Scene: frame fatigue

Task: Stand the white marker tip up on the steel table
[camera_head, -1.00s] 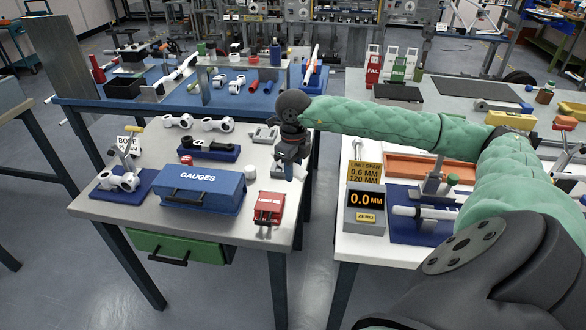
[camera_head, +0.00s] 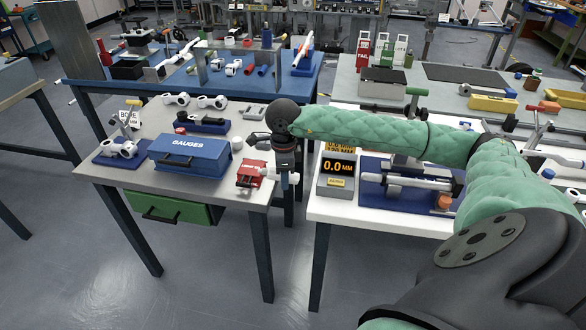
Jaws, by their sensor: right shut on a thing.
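My right gripper (camera_head: 286,163) points down at the right edge of the steel table (camera_head: 205,188), just right of the red box. It is shut on a small white thing that looks like the white marker (camera_head: 293,178), lying roughly level across the fingers. Much of the marker is hidden by the gripper, and I cannot tell which end is the tip. I cannot tell whether it touches the table. My left gripper is out of view.
The blue gauges box (camera_head: 190,155) and red box (camera_head: 251,173) stand on the steel table, with several white parts behind. The table's front strip is clear. A white-topped table (camera_head: 345,212) with a digital readout (camera_head: 337,172) stands to the right across a gap.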

